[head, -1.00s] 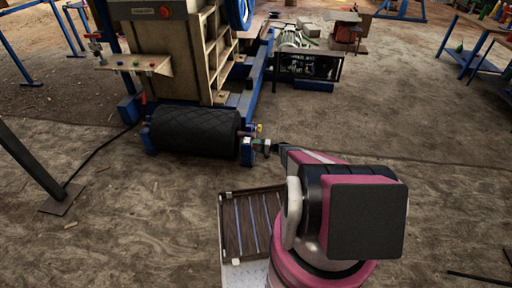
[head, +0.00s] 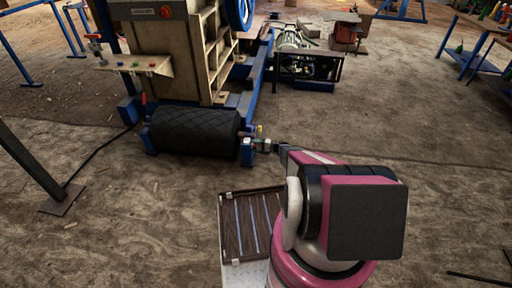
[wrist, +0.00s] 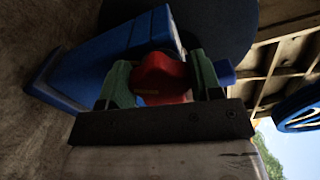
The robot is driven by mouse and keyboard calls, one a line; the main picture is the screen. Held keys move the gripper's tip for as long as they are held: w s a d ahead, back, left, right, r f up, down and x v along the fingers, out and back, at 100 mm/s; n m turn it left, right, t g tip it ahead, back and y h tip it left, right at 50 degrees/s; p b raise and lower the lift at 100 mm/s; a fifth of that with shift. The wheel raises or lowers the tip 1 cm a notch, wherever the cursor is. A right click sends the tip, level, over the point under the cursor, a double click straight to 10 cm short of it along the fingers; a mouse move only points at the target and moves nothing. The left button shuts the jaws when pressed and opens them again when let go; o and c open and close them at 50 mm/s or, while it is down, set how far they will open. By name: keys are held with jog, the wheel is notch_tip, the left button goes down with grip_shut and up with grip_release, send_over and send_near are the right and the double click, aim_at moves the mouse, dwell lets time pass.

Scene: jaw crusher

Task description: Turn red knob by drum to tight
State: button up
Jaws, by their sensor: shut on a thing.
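The red knob (wrist: 160,78) sits between the two green fingers of my gripper (wrist: 162,82) in the wrist view, and the fingers are shut on it from both sides. Behind the knob is a blue bracket (wrist: 110,55). The black drum (head: 195,132) lies across the machine's base in the head view, and its dark end also shows in the wrist view (wrist: 220,25). In the head view my gripper (head: 264,145) reaches the bracket at the drum's right end. The knob is too small and covered to make out there.
The beige crusher body (head: 165,55) stands behind the drum on a blue frame (head: 262,75). A dark post (head: 30,160) stands at the left. The floor at right is open.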

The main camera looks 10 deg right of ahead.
jog(key=o, duration=0.9)
jog(key=v, duration=1)
jog(key=shift+s+d, duration=0.1)
jog(key=shift+d, duration=0.3)
jog(key=s+a+r+n+g+h, duration=0.25)
jog(key=s+a+r, duration=0.25)
jog(key=s+r, duration=0.4)
jog(key=s+a+r+n+g+h, duration=0.1)
jog(key=s+a+r+g+h, duration=0.4)
jog(key=r, duration=0.5)
jog(key=s+r+h, duration=0.3)
jog(key=s+r, duration=0.3)
jog(key=s+r+n+t+h, duration=0.1)
jog(key=s+r+h, duration=0.2)
jog(key=s+r, duration=0.4)
jog(key=s+r+n+t+h, duration=0.1)
jog(key=s+r+h, duration=0.2)
jog(key=s+r, duration=0.3)
jog(key=shift+s+r+n+h, duration=0.15)
jog(key=shift+r+n+h, duration=0.1)
jog(key=shift+h, duration=0.1)
